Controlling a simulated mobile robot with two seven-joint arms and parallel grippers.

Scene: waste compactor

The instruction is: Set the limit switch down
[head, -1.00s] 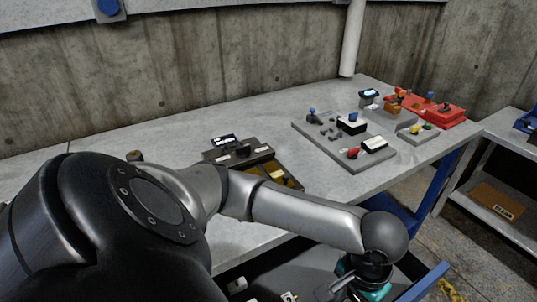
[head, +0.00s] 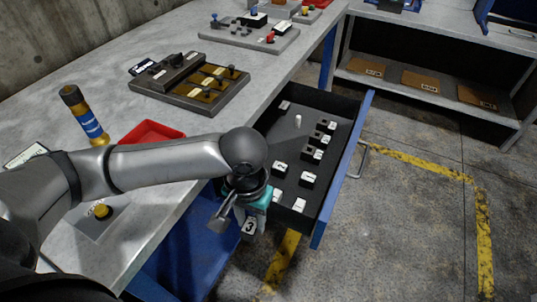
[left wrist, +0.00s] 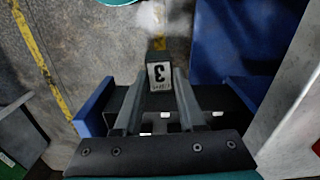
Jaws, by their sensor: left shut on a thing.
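My left gripper (head: 248,222) is shut on a small dark block with a white label marked 3, the limit switch (head: 249,228). In the left wrist view the labelled switch (left wrist: 159,76) sits between the fingertips of my left gripper (left wrist: 158,85). In the head view it hangs beside the near end of the open drawer (head: 327,205). The drawer holds several dark blocks with white labels, such as this one (head: 308,179). My right gripper is not in view.
A shelf (head: 430,85) stands at the back right. Open floor lies right of the drawer.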

